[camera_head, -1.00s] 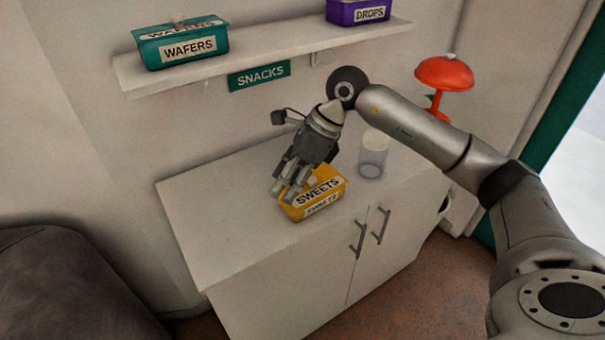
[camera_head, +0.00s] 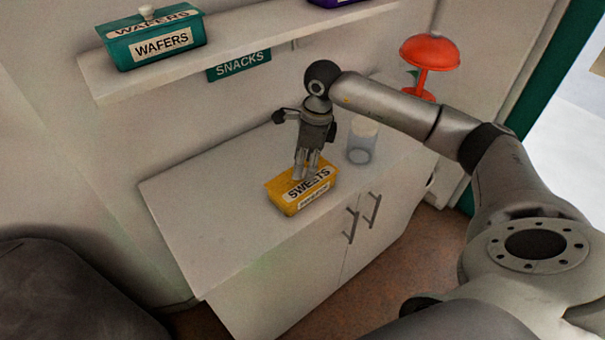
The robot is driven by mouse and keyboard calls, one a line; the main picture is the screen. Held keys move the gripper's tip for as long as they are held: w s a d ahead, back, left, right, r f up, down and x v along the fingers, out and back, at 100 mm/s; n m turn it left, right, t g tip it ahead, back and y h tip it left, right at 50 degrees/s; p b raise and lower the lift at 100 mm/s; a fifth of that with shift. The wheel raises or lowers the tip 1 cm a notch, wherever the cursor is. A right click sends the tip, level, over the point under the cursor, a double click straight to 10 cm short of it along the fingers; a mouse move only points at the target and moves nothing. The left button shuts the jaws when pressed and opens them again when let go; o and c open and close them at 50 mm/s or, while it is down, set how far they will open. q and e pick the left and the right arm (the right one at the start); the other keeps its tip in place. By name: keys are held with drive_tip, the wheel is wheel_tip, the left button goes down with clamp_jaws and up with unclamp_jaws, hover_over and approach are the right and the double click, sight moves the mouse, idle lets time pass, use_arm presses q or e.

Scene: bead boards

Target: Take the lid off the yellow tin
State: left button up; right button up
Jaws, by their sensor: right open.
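The yellow tin (camera_head: 288,204) with a SWEETS label stands on the white cabinet top, its lid (camera_head: 325,180) on it. My right gripper (camera_head: 305,172) points down over the middle of the lid, its fingers open. The fingers hide the lid's knob, and I cannot tell whether they touch the lid. My left gripper is not in view.
A clear jar with a white lid (camera_head: 362,143) stands right of the tin. Above, a wall shelf (camera_head: 240,38) holds a green WAFERS tin (camera_head: 155,45) and a purple box (camera_head: 330,2). A red lamp (camera_head: 430,52) is at the right. The cabinet top's left part (camera_head: 200,200) is clear.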

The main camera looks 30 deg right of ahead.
wheel_tip(320, 180, down, 2)
drive_tip(key=shift+a, duration=0.1)
drive_tip(key=shift+w+f, duration=0.1)
drive_tip(key=shift+f, duration=0.1)
drive_tip(key=c, duration=0.5)
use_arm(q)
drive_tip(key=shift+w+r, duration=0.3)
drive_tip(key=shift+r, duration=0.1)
use_arm(e)
clamp_jaws()
drive_tip(key=shift+r, duration=0.1)
